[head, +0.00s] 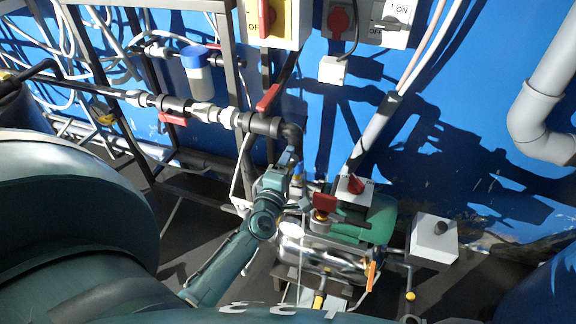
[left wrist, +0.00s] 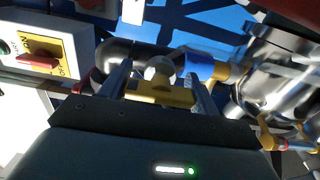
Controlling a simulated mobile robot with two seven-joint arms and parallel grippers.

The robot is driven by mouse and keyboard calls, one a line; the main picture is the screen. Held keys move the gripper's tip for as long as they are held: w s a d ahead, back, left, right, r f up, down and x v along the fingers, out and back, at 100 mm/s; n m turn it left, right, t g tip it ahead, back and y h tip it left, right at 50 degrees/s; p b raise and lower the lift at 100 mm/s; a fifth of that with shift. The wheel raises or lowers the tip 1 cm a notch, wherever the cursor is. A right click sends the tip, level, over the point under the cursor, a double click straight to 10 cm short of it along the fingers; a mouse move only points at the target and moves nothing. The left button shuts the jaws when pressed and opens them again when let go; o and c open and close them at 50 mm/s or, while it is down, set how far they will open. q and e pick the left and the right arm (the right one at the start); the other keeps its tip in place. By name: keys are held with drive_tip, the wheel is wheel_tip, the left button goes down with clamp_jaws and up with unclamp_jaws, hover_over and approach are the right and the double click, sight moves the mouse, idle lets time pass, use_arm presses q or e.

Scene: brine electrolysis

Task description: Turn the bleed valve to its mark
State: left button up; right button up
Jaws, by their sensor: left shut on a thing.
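My left gripper (head: 290,174) reaches in from the lower left, below the dark pipe elbow (head: 291,132) and above the pump. In the left wrist view its two fingers (left wrist: 163,88) stand on either side of the bleed valve, a small brass body (left wrist: 160,96) with a round grey knob (left wrist: 160,70). The gripper is shut on this valve. A blue fitting (left wrist: 204,66) lies just right of the valve. In the head view the gripper hides most of the valve. I cannot make out the mark. My right gripper is not in view.
A shiny pump (head: 325,260) with a red handle (head: 324,203) stands close below and right. A red lever (head: 268,98) sits on the pipe above. Yellow switch box (head: 264,22) is on the wall. A grey box (head: 434,238) stands right.

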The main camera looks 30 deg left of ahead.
use_arm(q)
drive_tip(key=o, duration=1)
drive_tip(key=shift+s, duration=0.15)
drive_tip(key=v, duration=1.3)
drive_tip(key=shift+b, duration=0.4)
drive_tip(key=shift+f, duration=0.1)
